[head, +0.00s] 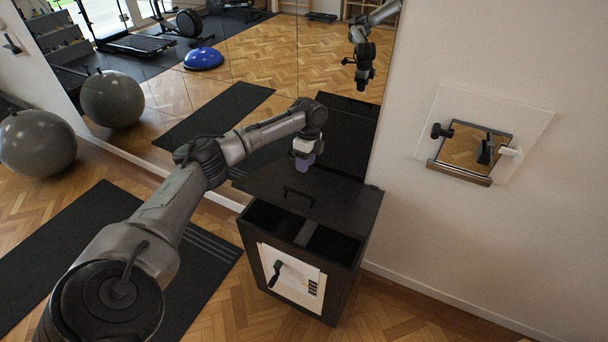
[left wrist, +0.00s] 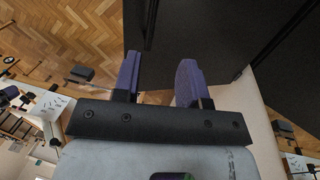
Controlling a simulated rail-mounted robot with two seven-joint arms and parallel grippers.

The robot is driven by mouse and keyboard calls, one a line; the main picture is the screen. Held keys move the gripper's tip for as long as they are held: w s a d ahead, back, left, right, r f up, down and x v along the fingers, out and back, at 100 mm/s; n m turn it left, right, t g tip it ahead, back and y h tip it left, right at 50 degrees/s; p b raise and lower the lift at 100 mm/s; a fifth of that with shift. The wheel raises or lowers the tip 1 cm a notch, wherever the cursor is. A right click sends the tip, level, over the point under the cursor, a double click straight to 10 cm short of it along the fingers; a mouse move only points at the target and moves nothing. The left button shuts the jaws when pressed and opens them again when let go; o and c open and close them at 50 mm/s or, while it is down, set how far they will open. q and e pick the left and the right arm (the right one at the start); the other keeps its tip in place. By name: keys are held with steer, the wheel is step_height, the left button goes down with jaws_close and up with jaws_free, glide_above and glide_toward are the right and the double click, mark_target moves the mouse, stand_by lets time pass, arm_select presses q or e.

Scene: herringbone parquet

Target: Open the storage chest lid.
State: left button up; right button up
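The black storage chest (head: 351,277) stands on the floor against the mirror and wall. Its dark lid (head: 340,202) covers the back part of the top, and a dark gap shows at the front; I cannot tell if the lid is slid back or tilted. A thin black handle (head: 298,194) is on the lid. My left gripper (head: 304,168), with purple fingers, is over the back of the lid, beyond the handle. In the left wrist view its fingers (left wrist: 159,82) are apart with nothing between them; dark panels fill the view beyond. My right gripper is not in view.
A mirror (head: 250,60) runs behind the chest and reflects the gym and an arm. A framed wall panel (head: 480,145) hangs right. A grey ball (head: 37,143) and black mat (head: 75,245) lie left. Parquet floor (head: 225,305) is clear in front.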

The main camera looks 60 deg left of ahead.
arm_select(q)
steer(key=r, duration=0.4)
steer(key=shift+w+a, duration=0.25)
steer(key=shift+w, duration=0.05)
stand_by(0.5)
